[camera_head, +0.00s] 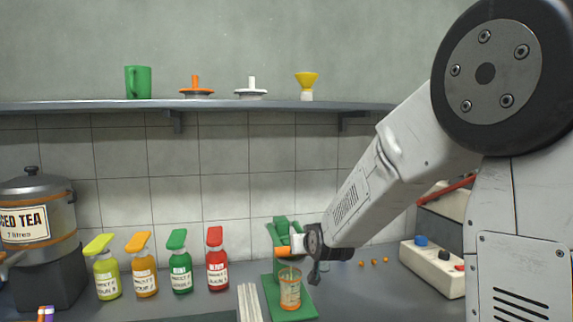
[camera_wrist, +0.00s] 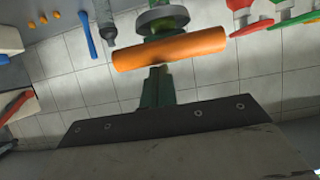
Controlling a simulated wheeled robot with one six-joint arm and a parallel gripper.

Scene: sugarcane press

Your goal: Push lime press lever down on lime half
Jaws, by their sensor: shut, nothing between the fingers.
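The green lime press (camera_head: 279,232) stands on a green base on the counter, right of the bottles. Its orange lever handle (camera_head: 283,252) shows beside my gripper (camera_head: 297,244), which is shut and empty. In the wrist view the orange handle (camera_wrist: 170,48) lies crosswise just beyond the dark front edge of my gripper (camera_wrist: 165,118). I cannot tell whether they touch. A grey round part (camera_wrist: 162,19) of the press is behind the handle. The lime half is not visible in either view. A glass (camera_head: 290,288) stands on the press base.
Several capped bottles (camera_head: 181,265) stand left of the press, beside an iced tea dispenser (camera_head: 38,215). A pale box with buttons (camera_head: 433,270) is at the right. Small orange pieces (camera_head: 374,262) lie on the counter between. A shelf (camera_head: 220,105) runs above.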

